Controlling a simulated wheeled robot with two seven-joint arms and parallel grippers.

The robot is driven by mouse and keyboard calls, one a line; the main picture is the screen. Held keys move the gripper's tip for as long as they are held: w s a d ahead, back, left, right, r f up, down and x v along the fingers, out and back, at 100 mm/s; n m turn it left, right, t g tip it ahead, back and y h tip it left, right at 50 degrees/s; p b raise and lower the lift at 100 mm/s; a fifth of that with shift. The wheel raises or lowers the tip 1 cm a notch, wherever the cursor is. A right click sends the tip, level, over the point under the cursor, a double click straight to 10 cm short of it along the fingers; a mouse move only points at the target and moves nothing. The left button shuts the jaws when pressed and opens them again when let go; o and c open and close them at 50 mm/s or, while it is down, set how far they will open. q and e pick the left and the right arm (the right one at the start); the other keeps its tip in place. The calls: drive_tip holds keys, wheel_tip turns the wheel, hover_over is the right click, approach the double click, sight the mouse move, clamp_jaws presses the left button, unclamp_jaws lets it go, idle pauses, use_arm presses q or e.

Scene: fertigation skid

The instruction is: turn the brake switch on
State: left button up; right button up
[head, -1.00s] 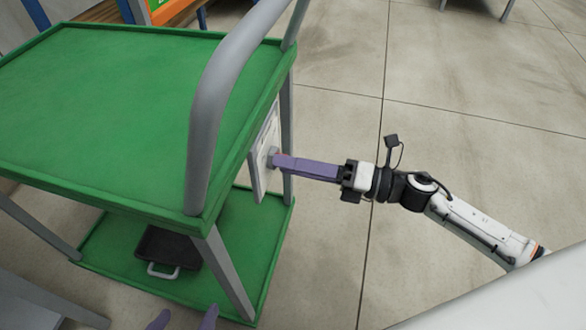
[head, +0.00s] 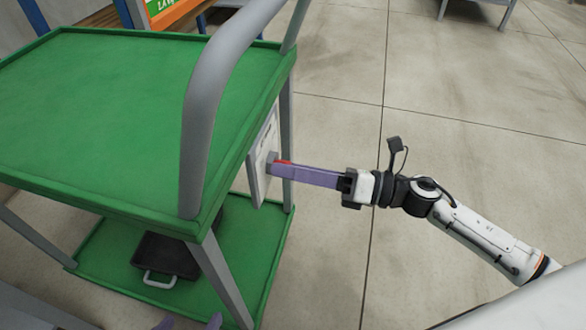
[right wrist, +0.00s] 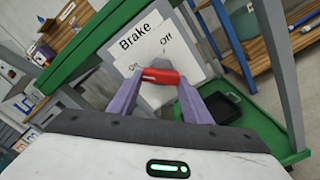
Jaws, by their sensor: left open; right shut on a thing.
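The brake panel (head: 262,150) is a pale plate on the green cart's end, marked "Brake" in the right wrist view (right wrist: 138,48). "Off" reads at its upper right; a smaller label at its left is partly hidden by a finger. The brake switch (right wrist: 160,76) is a red handle lying nearly level across the picture. It also shows as a red strip in the head view (head: 283,162). My right gripper (right wrist: 161,84) is shut on it, with a purple finger at each end. My left gripper (head: 190,322) is open at the bottom edge, only its purple fingertips showing.
The green cart (head: 120,100) has a thick grey handle bar (head: 205,110) beside the panel. A black tray (head: 168,256) sits on its lower shelf. The concrete floor right of the cart is clear around my right arm.

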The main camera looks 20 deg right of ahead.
drive_tip(key=o, duration=1.1)
drive_tip(key=shift+c, duration=0.2)
drive_tip(key=v, duration=1)
drive_tip(key=shift+d+p, duration=0.2)
drive_tip(key=shift+p, duration=0.25)
drive_tip(key=shift+s, duration=0.15)
